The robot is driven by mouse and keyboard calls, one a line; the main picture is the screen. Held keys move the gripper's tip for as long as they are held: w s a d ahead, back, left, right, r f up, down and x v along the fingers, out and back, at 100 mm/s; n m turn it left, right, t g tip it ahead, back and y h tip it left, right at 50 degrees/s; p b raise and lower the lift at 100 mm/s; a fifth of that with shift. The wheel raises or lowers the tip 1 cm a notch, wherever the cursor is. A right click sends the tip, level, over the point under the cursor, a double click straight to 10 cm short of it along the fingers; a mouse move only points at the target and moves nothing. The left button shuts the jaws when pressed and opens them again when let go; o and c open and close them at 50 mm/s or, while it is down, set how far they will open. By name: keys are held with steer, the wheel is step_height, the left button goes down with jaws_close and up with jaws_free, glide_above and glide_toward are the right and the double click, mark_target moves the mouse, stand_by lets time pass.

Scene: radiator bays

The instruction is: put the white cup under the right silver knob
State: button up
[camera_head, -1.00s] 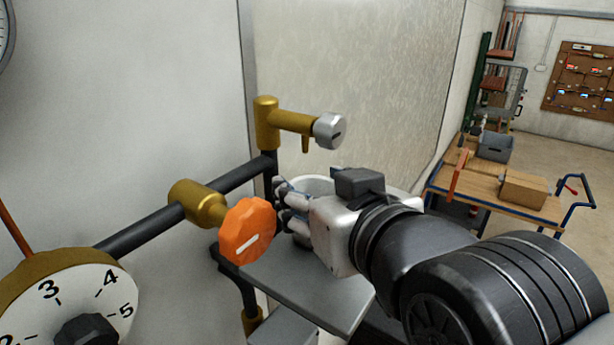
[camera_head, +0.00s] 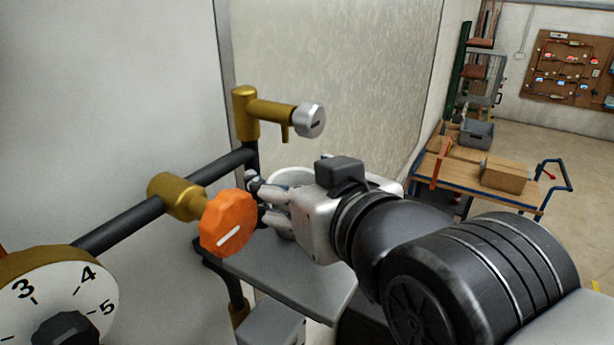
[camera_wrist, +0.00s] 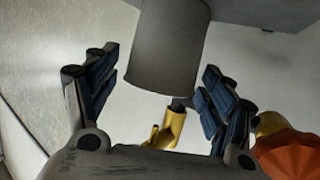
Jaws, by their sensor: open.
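The right silver knob (camera_head: 310,120) sits at the end of a brass valve (camera_head: 245,112) in the head view. The white cup (camera_head: 291,176) stands on a grey shelf (camera_head: 290,278) below it, partly hidden behind my gripper (camera_head: 260,196). In the wrist view the cup (camera_wrist: 168,55) shows as a grey-lit cylinder against the shelf's surface, upside down in the picture. The open fingers of my gripper (camera_wrist: 150,90) flank it with gaps on both sides. I cannot tell exactly how far the cup is from the spot under the knob.
An orange knob (camera_head: 228,223) on a brass fitting is close to my fingers, on the dark pipe (camera_head: 140,212). A numbered dial (camera_head: 58,300) is at the lower left. A radiator panel (camera_head: 330,75) stands behind. A cart (camera_head: 510,200) with boxes is at the right.

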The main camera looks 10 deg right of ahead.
steer(key=b+v, duration=0.2)
steer(key=v, duration=1)
